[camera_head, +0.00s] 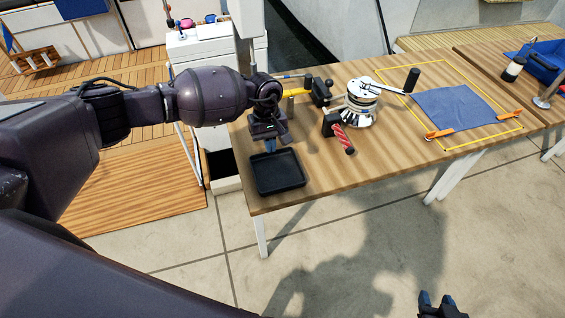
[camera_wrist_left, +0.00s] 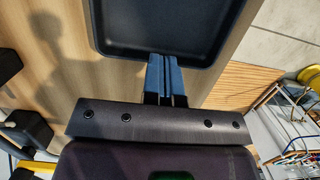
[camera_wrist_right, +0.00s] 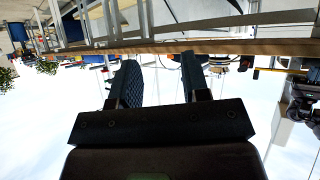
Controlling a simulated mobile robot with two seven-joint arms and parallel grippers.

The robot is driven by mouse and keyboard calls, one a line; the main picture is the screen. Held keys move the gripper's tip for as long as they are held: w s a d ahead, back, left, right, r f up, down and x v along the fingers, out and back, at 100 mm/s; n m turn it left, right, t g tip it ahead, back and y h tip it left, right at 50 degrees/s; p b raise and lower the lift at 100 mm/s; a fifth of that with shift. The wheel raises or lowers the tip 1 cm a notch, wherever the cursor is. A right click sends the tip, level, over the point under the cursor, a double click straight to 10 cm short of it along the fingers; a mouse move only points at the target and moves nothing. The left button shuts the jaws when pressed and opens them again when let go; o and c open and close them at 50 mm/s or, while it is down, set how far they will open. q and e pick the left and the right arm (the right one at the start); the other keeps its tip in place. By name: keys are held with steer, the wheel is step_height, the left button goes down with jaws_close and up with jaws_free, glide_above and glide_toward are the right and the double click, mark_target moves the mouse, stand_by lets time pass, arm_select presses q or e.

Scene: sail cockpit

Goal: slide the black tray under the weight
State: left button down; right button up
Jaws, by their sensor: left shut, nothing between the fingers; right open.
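The black tray (camera_head: 279,188) lies flat near the left front corner of the wooden table. My left gripper (camera_head: 270,146) is shut and empty, pointing down at the tray's far edge. In the left wrist view its blue fingertips (camera_wrist_left: 166,62) meet or overlap the rim of the tray (camera_wrist_left: 160,50); I cannot tell whether they press on it. I cannot tell which object is the weight; black blocks (camera_head: 320,91) stand behind the tray to the right. My right gripper (camera_head: 437,298) is open and empty, low in front of the table; it also shows in the right wrist view (camera_wrist_right: 158,70).
A black piece with a red striped handle (camera_head: 343,138) and a silver winch (camera_head: 361,105) with a crank stand right of the tray. A blue cloth (camera_head: 458,107) lies inside a yellow outline farther right. The table's front strip right of the tray is clear.

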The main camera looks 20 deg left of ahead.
mark_target(283, 188)
arm_select(q)
steer(key=shift+s+d+r, duration=0.15)
steer(key=shift+s+d, duration=0.05)
steer(key=shift+s, duration=0.05)
steer(key=s+d, duration=0.1)
steer(key=s+d+p, duration=0.1)
steer(key=s, duration=0.1)
steer(key=s+d+p, duration=0.1)
steer(key=shift+s+r, duration=0.15)
steer(key=shift+s, duration=0.15)
steer(key=s+d+p, duration=0.1)
steer(key=s+d, duration=0.1)
steer(key=s, duration=0.1)
steer(key=s+d+p, duration=0.1)
steer(key=s, duration=0.1)
steer(key=shift+s+d+p, duration=0.1)
steer(key=shift+d+p, duration=0.2)
steer(key=shift+a+f, duration=0.1)
steer(key=shift+f, duration=0.5)
steer(key=shift+f+b, duration=0.4)
steer(key=shift+b, duration=0.1)
steer(key=shift+a+f, duration=0.1)
steer(key=shift+f, duration=0.05)
arm_select(e)
steer(key=shift+s+d+r, duration=0.15)
steer(key=shift+s+r, duration=0.1)
steer(key=shift+r, duration=0.6)
steer(key=shift+s+d+r, duration=0.1)
steer(key=shift+s+r, duration=0.15)
steer(key=shift+r, duration=0.6)
